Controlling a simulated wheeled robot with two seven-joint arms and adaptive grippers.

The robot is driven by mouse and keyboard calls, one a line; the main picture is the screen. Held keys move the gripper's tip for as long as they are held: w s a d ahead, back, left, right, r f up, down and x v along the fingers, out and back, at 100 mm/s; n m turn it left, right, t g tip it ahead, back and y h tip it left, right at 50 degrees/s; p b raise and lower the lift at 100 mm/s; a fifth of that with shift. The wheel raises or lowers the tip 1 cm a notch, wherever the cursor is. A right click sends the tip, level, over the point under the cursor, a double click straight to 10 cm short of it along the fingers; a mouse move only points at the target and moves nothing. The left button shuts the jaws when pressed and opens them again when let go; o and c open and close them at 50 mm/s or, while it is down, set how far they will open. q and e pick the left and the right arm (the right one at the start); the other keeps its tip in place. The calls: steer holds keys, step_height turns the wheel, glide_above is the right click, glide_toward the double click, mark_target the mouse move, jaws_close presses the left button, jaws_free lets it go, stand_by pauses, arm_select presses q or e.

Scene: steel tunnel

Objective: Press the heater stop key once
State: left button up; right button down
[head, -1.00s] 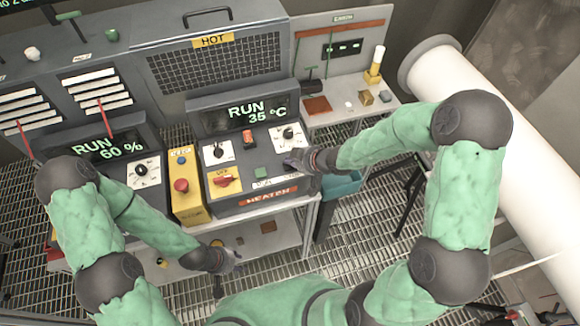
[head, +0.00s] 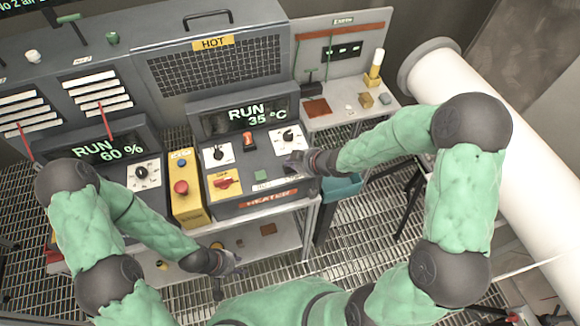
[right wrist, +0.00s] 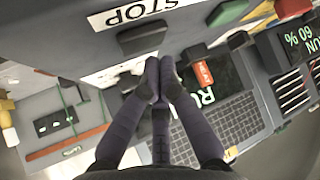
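The heater panel (head: 240,204) carries a RUN 35 °C display (head: 243,117) and an orange HEATER label (head: 271,197). In the right wrist view, the dark stop key (right wrist: 142,38) lies beside a white STOP label (right wrist: 145,12). A green key (head: 261,175) sits to its left in the head view. My right gripper (head: 290,162) is over the panel's right side and hides the stop key there. Its fingertips (right wrist: 160,66) are together and empty, close to the key; I cannot tell if they touch. My left gripper (head: 230,272) hangs low, fingers apart, empty.
Near the green key are a red-orange rocker (head: 249,141), two knobs (head: 217,154) and a red switch on a yellow plate (head: 224,183). A yellow box with a red button (head: 181,188) stands left. A large white pipe (head: 500,150) runs along the right.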

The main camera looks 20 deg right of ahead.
mark_target(291, 169)
steer(key=shift+f, duration=0.1)
steer(key=shift+f+b, duration=0.3)
steer(key=shift+f, duration=0.05)
steer(key=shift+f+b, duration=0.35)
steer(key=shift+f, duration=0.1)
stand_by(0.9)
stand_by(0.4)
steer(key=shift+r+p, duration=0.9)
step_height(291, 169, up, 5)
steer(key=p, duration=0.5)
